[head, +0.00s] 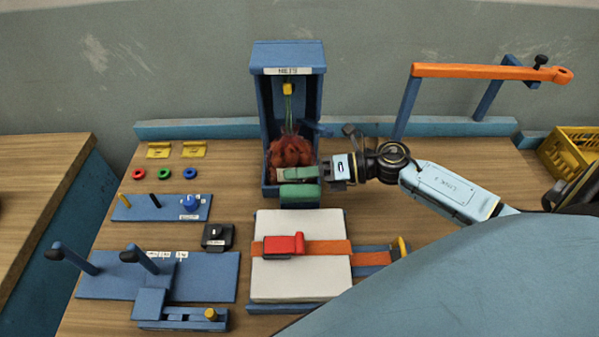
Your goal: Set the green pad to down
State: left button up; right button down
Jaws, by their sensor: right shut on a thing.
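The green pad (299,194) is at the lower front of an upright blue box (287,57) with an open front. A second greenish part shows just above it, partly covered by my right gripper. My right gripper (322,171) reaches in from the right and is shut at the pad's upper right. The exact contact between jaws and pad is too small to tell. A reddish-brown netted sack (290,151) hangs inside the box behind the pad, below a yellow clip (287,89). My left gripper is not in view.
A white board with an orange strap and red buckle (284,245) lies in front of the box. Blue fixtures (200,270) and colored rings (164,173) are at left. An orange bar (480,72) stands at back right, with a yellow crate (570,150) at far right.

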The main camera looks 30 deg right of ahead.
aim_at(306, 198)
jog(key=n, duration=0.1)
jog(key=s+n+b, duration=0.1)
jog(key=shift+s+a+r+n+t+b, duration=0.1)
jog(key=shift+s+a+n+t+b, duration=0.1)
jog(key=shift+a+n+t+b, duration=0.15)
jog(key=shift+s+a+n+t+h+b, duration=0.2)
jog(key=shift+s+n+t+b, duration=0.1)
jog(key=shift+n+b, duration=0.3)
jog(key=shift+s+a+n+t+h+b, duration=0.15)
jog(key=shift+s+a+n+b, duration=0.1)
jog(key=shift+n+b, duration=0.25)
jog(key=n+b, duration=0.1)
jog(key=b, duration=0.1)
jog(key=s+n+t+b, duration=0.1)
jog(key=n+b, duration=0.1)
jog(key=s+a+f+n+b, duration=0.1)
jog(key=n+b, duration=0.1)
jog(key=shift+s+a, duration=0.1)
jog(key=shift+s+a+n+b, duration=0.25)
jog(key=shift+n+b, duration=0.5)
jog(key=shift+b, duration=0.5)
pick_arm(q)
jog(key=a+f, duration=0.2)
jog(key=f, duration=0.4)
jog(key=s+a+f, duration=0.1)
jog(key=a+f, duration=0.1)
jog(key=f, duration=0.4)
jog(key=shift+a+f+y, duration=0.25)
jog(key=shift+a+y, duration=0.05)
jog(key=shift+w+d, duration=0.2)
